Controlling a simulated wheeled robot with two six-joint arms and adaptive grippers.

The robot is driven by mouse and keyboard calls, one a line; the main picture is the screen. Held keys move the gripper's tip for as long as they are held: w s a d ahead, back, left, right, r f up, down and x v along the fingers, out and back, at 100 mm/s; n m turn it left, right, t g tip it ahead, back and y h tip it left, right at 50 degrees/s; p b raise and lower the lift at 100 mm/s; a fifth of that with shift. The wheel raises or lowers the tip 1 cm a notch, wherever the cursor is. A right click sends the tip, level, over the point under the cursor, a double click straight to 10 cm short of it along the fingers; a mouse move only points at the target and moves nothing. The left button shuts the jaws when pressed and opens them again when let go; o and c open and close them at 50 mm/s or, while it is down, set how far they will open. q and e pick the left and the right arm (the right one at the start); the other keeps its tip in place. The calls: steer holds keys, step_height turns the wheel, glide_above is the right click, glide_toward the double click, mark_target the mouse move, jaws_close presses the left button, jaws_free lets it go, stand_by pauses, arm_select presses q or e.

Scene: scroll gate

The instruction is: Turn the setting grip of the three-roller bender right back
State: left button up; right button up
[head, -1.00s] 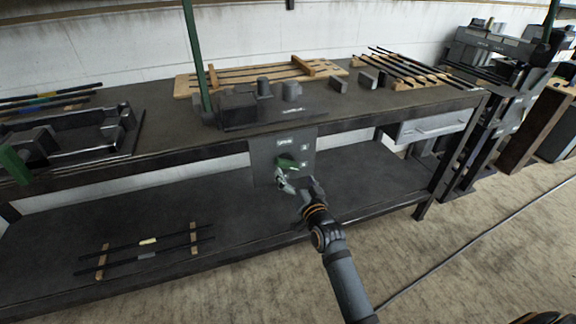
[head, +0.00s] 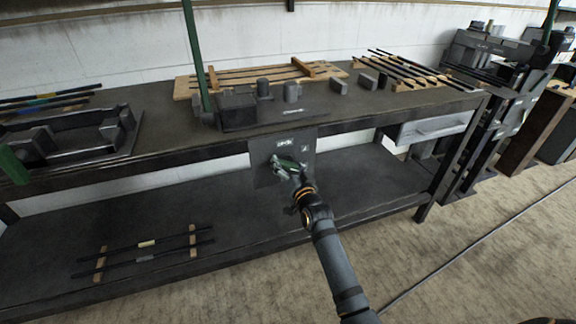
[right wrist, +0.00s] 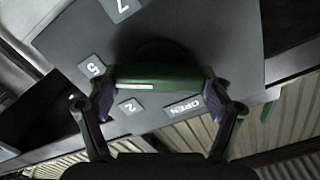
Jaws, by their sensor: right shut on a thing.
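The three-roller bender (head: 240,110) stands on the workbench, with a dark setting plate (head: 264,176) hanging below the bench's front edge. The green setting grip (head: 287,162) is on that plate. In the right wrist view the grip (right wrist: 160,77) lies crosswise between the two fingers, and the plate (right wrist: 205,45) behind it carries labels 7, 5, 2 and OPEN. My right gripper (head: 287,165) is shut on the grip, one finger at each end; it also shows in the right wrist view (right wrist: 160,95). The grip's pivot is hidden. My left gripper is not in view.
The bench top (head: 160,125) lies above the plate, and a lower shelf (head: 230,215) runs beneath it with rods on wooden strips (head: 145,250). A drawer (head: 430,130) is to the right. A long green lever (head: 197,55) rises beside the bender. Open floor lies in front.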

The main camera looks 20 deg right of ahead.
steer(key=shift+c, duration=0.7)
